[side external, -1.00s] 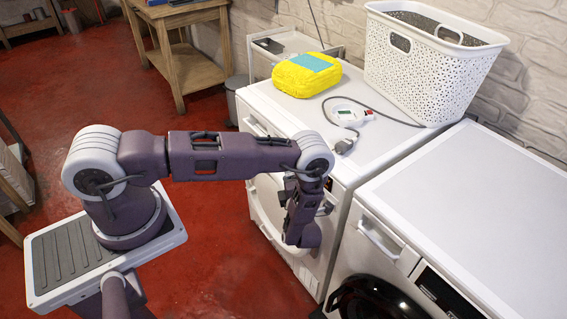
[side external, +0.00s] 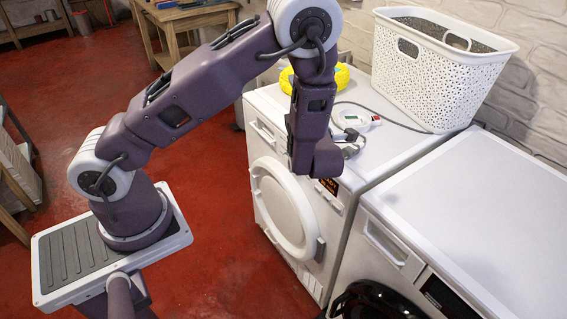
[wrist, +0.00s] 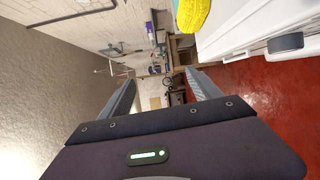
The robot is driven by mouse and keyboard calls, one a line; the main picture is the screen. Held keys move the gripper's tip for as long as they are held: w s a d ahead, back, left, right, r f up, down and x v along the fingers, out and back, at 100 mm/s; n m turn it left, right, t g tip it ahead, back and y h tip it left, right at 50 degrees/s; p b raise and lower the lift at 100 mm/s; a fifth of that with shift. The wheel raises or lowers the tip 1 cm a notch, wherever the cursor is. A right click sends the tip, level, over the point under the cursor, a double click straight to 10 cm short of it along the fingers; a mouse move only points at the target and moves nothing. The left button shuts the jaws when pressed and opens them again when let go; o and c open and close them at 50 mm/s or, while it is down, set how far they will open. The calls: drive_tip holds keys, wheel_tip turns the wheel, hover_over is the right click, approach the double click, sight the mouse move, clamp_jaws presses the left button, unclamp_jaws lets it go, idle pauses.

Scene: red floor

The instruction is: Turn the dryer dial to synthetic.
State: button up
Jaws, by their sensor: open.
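The white dryer (side external: 268,150), with a round front door, stands in the middle of the side view. An orange-lit dark display (side external: 328,186) shows on its upper front. My arm hides much of the front panel, and I cannot make out the dial there. In the wrist view, a dark grey knob-like part (wrist: 285,43) sticks out from a white front at the upper right; I cannot tell for sure that it is the dial. My gripper (wrist: 160,93) is open and empty, pointing past the dryer toward the back of the room.
A second white machine (side external: 465,210) stands to the right. The red floor (side external: 215,235) before the dryer is clear.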

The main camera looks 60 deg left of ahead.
drive_tip(key=w+a+f+m+t+h, duration=0.5)
drive_tip(key=w+a+m+t+h, duration=0.4)
drive_tip(key=m, duration=0.5)
drive_tip(key=s+r+m+t+h, duration=0.25)
drive_tip(key=s+m+h, duration=0.65)
drive_tip(key=s, duration=0.6)
drive_tip(key=m, duration=0.1)
approach(287, 161)
drive_tip(key=w, duration=0.2)
drive_tip(key=shift+g+y, duration=0.25)
drive_tip(key=shift+y, duration=0.05)
drive_tip(key=w, duration=0.4)
drive_tip(key=w+d, duration=0.1)
drive_tip(key=w, duration=0.1)
drive_tip(key=shift+w+r, duration=0.2)
drive_tip(key=shift+w, duration=0.15)
drive_tip(key=c, duration=1.4)
drive_tip(key=shift+m, duration=0.3)
